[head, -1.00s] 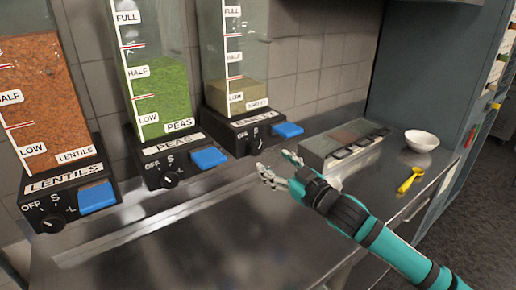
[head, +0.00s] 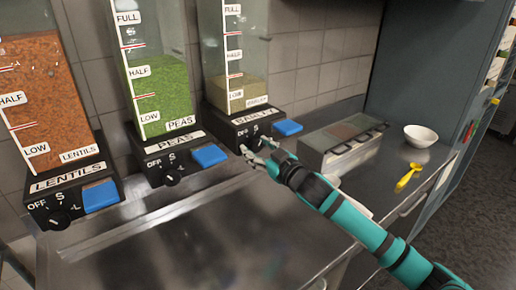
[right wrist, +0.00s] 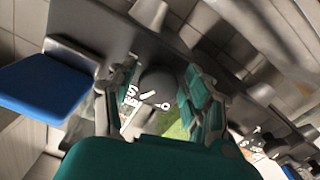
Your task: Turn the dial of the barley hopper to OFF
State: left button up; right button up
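The barley hopper (head: 222,50) is the rightmost of the hoppers, partly filled with pale grain. Its black base carries a BARLEY label, a blue button (head: 287,127) and a small dial with letters round it. My right gripper (head: 256,149) is at the front of this base and largely covers the dial in the head view. In the right wrist view, the dark round dial (right wrist: 158,82) shows between the two spread fingers, with white letters close by. Contact cannot be told, and the dial's setting is unclear. My left gripper is out of view.
The peas hopper (head: 160,85) and lentils hopper (head: 38,90) stand to the left with their own dials and blue buttons. A metal container (head: 340,150), white bowl (head: 420,136) and yellow utensil (head: 407,177) are on the right. The front counter is clear.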

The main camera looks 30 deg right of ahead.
jog(key=c, duration=0.9)
jog(key=shift+o, duration=0.2)
jog(key=shift+n, duration=0.3)
jog(key=shift+d+r+n+p, duration=0.1)
jog(key=shift+n+p, duration=0.45)
jog(key=shift+n, duration=0.45)
jog(key=n+p, duration=0.1)
jog(key=n, duration=0.2)
jog(key=shift+n, duration=0.3)
jog(key=n+p, duration=0.1)
jog(key=n, duration=0.4)
jog(key=shift+d+r+n, duration=0.1)
jog(key=shift+r+n, duration=0.05)
jog(key=shift+n, duration=0.15)
jog(key=o, duration=1.2)
